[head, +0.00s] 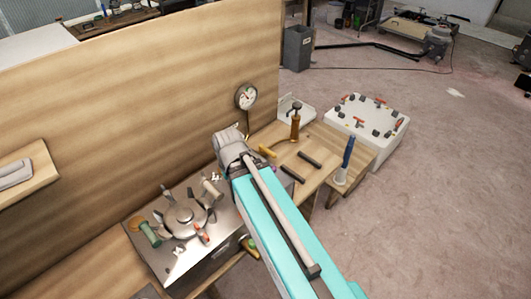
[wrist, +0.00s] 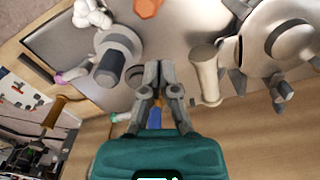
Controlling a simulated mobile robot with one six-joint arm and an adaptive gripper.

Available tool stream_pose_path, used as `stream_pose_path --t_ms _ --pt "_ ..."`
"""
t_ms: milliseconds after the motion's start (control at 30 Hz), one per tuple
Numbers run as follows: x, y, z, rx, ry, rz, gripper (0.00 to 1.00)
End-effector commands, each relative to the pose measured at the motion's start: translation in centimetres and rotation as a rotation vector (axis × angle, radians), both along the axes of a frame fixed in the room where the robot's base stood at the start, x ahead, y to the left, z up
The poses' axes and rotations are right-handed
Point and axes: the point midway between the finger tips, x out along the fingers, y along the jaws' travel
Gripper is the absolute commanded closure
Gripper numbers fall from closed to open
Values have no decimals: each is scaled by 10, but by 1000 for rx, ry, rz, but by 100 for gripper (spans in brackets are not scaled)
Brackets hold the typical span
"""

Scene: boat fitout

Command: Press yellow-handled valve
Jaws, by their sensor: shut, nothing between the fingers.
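A short yellow handle (head: 266,151) shows on the wooden bench in the head view, just right of my grey wrist. It looks like the yellow-handled valve, but its body is too small to make out. I cannot pick it out surely in the wrist view. My gripper (wrist: 158,66) is shut and empty in the wrist view, its fingertips together between a grey round fitting (wrist: 118,50) and a beige cylinder (wrist: 205,75). In the head view my arm hides the fingertips. A small blue part shows between the finger bases in the wrist view.
A metal box top (head: 182,260) carries several fittings, left of my arm. Two black handles (head: 310,160), a brown upright tool (head: 295,124) and a blue-handled tool (head: 348,152) are on the benches. A wooden panel (head: 120,120) with a gauge (head: 246,96) stands behind.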

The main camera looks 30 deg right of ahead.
Motion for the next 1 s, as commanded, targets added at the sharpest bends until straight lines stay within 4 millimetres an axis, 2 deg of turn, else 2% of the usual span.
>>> stream_pose_path --t_ms 467,667,1000 --pt "5 -2 -2 -4 -2 25 100" --pt "23 -19 -11 -19 -10 132 100" --pt "72 -49 -31 -75 -18 479 100"
